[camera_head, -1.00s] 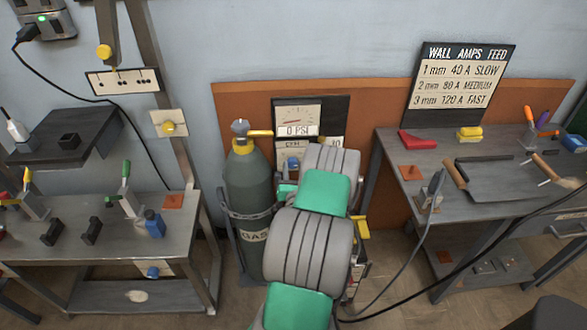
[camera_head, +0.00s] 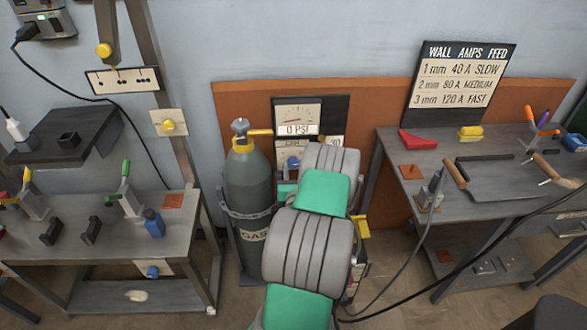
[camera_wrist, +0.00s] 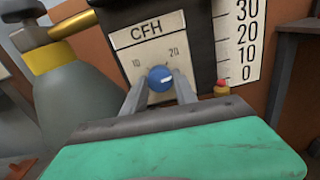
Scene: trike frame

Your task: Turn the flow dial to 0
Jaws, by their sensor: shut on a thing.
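The flow dial is a round blue knob (camera_wrist: 160,78) with a white mark, on a pale panel labelled CFH with 10 and 20 beside it in the wrist view. The white mark points to the right and slightly up. My gripper (camera_wrist: 160,86) is shut on the knob, one finger on each side. In the head view the blue knob (camera_head: 292,163) shows just left of my arm, which hides the gripper. A scale (camera_wrist: 243,40) reading 30, 20, 10, 0 stands right of the panel, with a small red-topped yellow part at its foot.
A grey gas cylinder (camera_head: 249,195) with a yellow collar stands close left of my arm. A pressure gauge (camera_head: 298,117) reading 0 PSI sits above the CFH panel. Workbenches stand left (camera_head: 100,262) and right (camera_head: 400,162).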

